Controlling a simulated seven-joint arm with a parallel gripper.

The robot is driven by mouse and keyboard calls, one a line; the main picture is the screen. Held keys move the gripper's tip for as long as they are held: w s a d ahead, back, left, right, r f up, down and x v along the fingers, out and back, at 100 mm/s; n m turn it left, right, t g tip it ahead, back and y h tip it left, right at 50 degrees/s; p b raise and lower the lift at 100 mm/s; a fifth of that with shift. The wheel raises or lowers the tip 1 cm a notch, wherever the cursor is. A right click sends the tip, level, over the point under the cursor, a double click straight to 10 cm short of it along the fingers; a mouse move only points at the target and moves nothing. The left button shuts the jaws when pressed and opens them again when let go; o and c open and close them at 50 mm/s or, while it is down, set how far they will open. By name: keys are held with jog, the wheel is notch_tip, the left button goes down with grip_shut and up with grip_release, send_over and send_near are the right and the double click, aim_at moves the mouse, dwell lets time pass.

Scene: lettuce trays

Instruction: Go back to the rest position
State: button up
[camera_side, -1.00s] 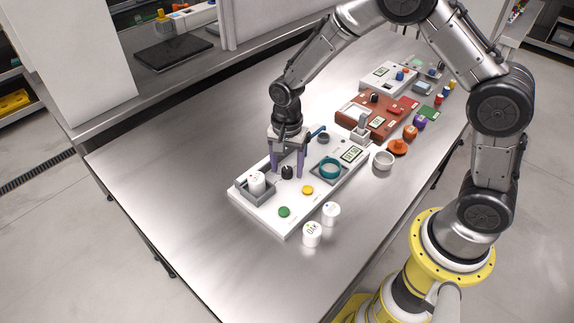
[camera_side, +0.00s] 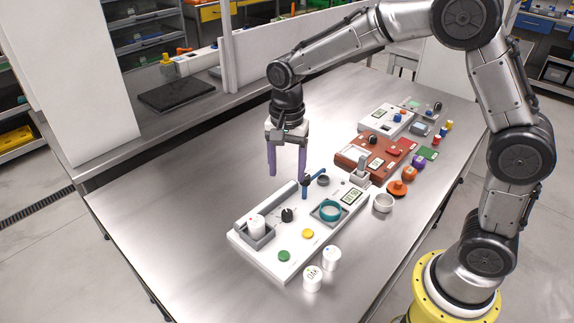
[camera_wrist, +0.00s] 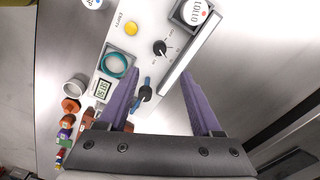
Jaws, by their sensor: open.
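My gripper (camera_side: 286,172) is open and empty, with two purple fingers pointing down. It hangs in the air above the back edge of the white device panel (camera_side: 283,262), clear of everything on it. In the wrist view my gripper (camera_wrist: 160,92) has its fingers spread wide, with the white panel (camera_wrist: 135,45) beyond them. The panel carries a black knob (camera_side: 288,215), a blue-handled lever (camera_side: 311,182), a teal ring (camera_side: 330,210), a yellow button (camera_side: 307,233) and a green button (camera_side: 283,256). A white container (camera_side: 256,223) stands in a grey holder at the panel's left end.
Two white containers (camera_side: 312,279) (camera_side: 331,258) stand in front of the panel. A white cup (camera_side: 383,203) and an orange piece (camera_side: 397,189) are to its right. A red-brown panel (camera_side: 347,157) lies farther back. The table's left side (camera_side: 160,200) is clear.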

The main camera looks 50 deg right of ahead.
jog(key=shift+r, duration=0.35)
jog(key=shift+r, duration=2.15)
jog(key=s+d+r+n+t, duration=0.2)
jog(key=s+d+r+t, duration=0.2)
jog(key=s+r, duration=0.7)
jog(key=s+f+n, duration=0.3)
jog(key=s+n, duration=0.2)
jog(key=s, duration=0.1)
jog(key=s+d+f+n+t, duration=0.1)
jog(key=s+f+n, duration=0.2)
jog(key=s+n, duration=0.3)
jog(key=shift+s+d+t, duration=0.25)
jog(key=shift+s+t, duration=0.05)
jog(key=shift+s, duration=0.05)
